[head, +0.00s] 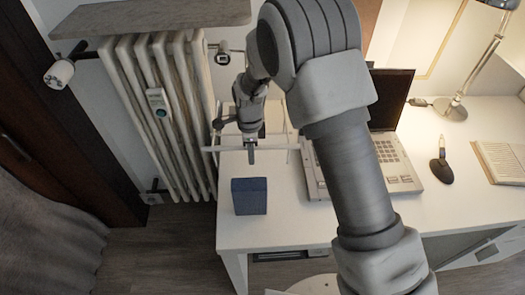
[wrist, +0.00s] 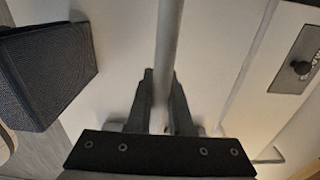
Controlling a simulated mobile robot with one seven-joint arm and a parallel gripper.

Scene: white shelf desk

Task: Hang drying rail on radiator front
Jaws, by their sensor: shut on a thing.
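The drying rail (head: 225,148) is a thin white bar with slim side pieces, held crosswise above the left end of the desk. My gripper (head: 251,152) is shut on the middle of its bar. In the wrist view the bar of the rail (wrist: 168,40) runs between the two dark fingers of my gripper (wrist: 161,88). The white ribbed radiator (head: 185,110) stands against the wall to the left of the desk. The rail is apart from it, with its left end near the radiator's right side. My arm hides part of the desk behind the rail.
A blue box (head: 250,196) stands upright on the white desk (head: 285,215), just below the rail. A laptop (head: 395,160) lies right of the gripper, partly behind my arm. A stone shelf (head: 150,16) overhangs the radiator. A small device (head: 156,101) is on the radiator front.

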